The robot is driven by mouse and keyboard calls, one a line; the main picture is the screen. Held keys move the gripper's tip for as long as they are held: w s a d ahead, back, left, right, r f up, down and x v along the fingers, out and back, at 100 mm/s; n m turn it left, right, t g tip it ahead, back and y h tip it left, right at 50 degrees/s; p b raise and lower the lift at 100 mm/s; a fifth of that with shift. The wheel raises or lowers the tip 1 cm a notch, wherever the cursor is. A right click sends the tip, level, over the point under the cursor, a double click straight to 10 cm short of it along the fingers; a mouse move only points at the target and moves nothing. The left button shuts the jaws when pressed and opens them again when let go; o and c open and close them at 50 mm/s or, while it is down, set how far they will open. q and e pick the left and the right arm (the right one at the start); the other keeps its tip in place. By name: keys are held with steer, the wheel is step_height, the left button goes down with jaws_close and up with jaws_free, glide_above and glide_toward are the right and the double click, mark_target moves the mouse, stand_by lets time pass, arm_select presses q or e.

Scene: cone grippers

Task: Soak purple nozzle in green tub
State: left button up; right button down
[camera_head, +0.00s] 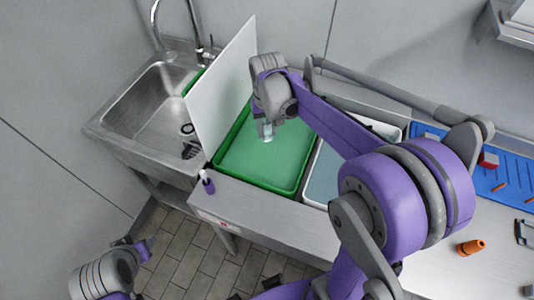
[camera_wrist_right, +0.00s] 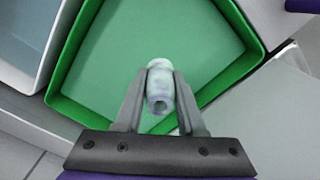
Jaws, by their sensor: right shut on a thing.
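My right gripper (camera_head: 266,127) is shut on a small tubular nozzle, pale and whitish with faint purple tints, in the right wrist view (camera_wrist_right: 160,86). The nozzle's open end faces the wrist camera. The gripper points down inside the outline of the green tub (camera_head: 247,181), whose wall also shows in the right wrist view (camera_wrist_right: 88,22). I cannot tell whether the nozzle touches the tub's pale green surface. My left gripper (camera_head: 139,246) is low at the left, away from the tub, over the floor; its jaws are unclear.
A white upright panel (camera_head: 225,88) stands between the tub and the steel sink (camera_head: 122,98). A small purple bottle (camera_head: 207,183) stands by the tub's front left corner. A second tub with a white rim (camera_head: 313,190) is right of it. An orange cone (camera_head: 470,247) sits at the right.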

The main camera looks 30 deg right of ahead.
stand_by(0.4)
arm_select(q)
steer(key=r+p, duration=0.1)
steer(key=w+r, duration=0.1)
steer(key=shift+w+r+p, duration=0.1)
steer(key=shift+r+p, duration=0.2)
steer(key=shift+p, duration=0.1)
arm_select(e)
step_height(320, 180, up, 4)
steer(key=shift+r, duration=0.1)
stand_by(0.4)
